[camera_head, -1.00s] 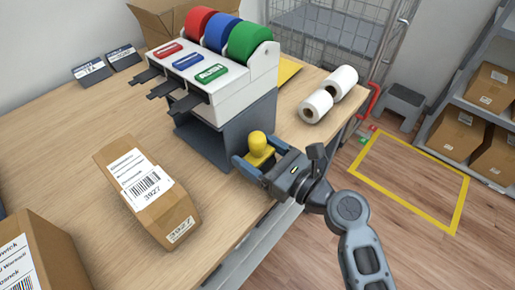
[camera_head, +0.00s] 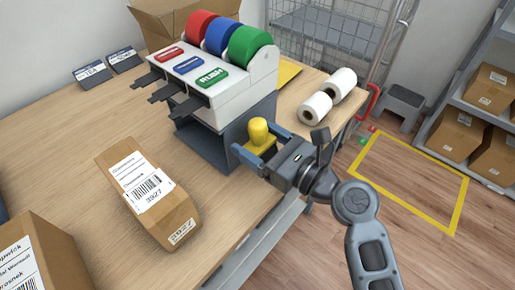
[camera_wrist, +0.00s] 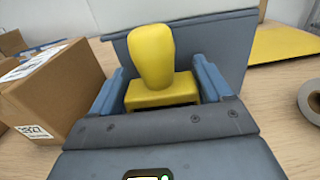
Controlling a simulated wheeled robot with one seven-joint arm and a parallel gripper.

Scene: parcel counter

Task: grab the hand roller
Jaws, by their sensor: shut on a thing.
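The hand roller (camera_head: 259,132) is yellow, with a rounded upright knob on a blocky base. It stands upright between the blue fingers of my gripper (camera_head: 262,151), beside the grey stand of the tape dispenser. In the wrist view the hand roller (camera_wrist: 153,58) is in the middle, its base between the two fingers of my gripper (camera_wrist: 160,92). My gripper is shut on the base. The underside of the roller is hidden, so I cannot tell its clearance from the table.
The dispenser (camera_head: 222,85) with red, blue and green rolls stands close behind my gripper. A labelled box (camera_head: 150,195) lies to the left on the wooden table (camera_head: 90,135). Two white rolls (camera_head: 328,98) are to the right. The table's front edge runs under my arm.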

